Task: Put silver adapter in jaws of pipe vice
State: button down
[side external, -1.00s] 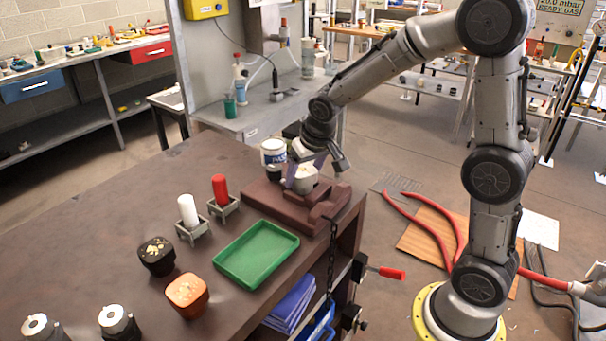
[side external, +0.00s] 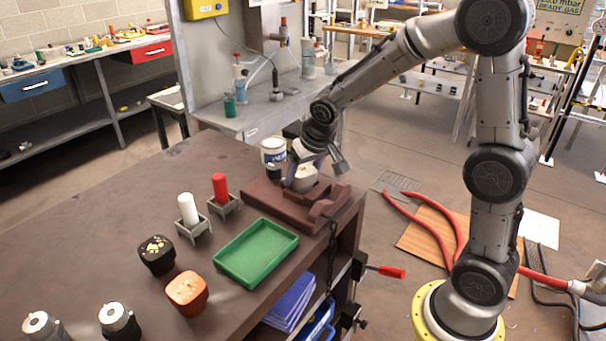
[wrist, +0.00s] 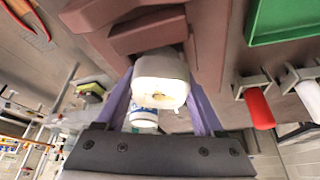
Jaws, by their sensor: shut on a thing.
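The silver adapter (side external: 306,178) is a pale, rounded block with a yellowish patch on its face, and it also shows in the wrist view (wrist: 160,80). My gripper (side external: 303,176) has its two purple fingers shut on the adapter, one on each side, as the wrist view (wrist: 160,92) shows. The pipe vice (side external: 280,205) is a brown-red block with stepped jaws near the bench's right edge. The adapter is at the vice's jaws; its far end is hidden against the vice in the wrist view, so I cannot tell whether it touches or sits between them.
A white tin (side external: 273,151) stands just behind the vice. A green tray (side external: 257,252) lies in front of it. White (side external: 187,209) and red (side external: 220,187) cylinders stand in holders to the left. Black (side external: 157,254) and orange (side external: 187,292) pots stand nearer the front.

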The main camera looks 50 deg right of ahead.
jog(key=shift+s+f, duration=0.2)
jog(key=shift+f, duration=0.8)
grip_release()
jog(key=shift+s, duration=0.1)
jog(key=s+a+r, duration=0.1)
jog(key=s+r, duration=0.2)
jog(key=r, duration=0.3)
jog(key=s+a+r+t, duration=0.1)
jog(key=s+r, duration=0.1)
jog(key=r, duration=0.4)
jog(key=s+a+r, duration=0.1)
jog(key=s+r, duration=0.2)
jog(key=r, duration=0.3)
jog(key=s+a+f+n+y, duration=0.1)
jog(key=s+f+n, duration=0.1)
jog(key=s, duration=0.6)
jog(key=s+a+f+n, duration=0.2)
jog(key=s+f, duration=0.3)
jog(key=s, duration=0.3)
jog(key=shift+a+n+y, duration=0.25)
jog(key=shift+n+y, duration=0.05)
jog(key=shift+y, duration=0.1)
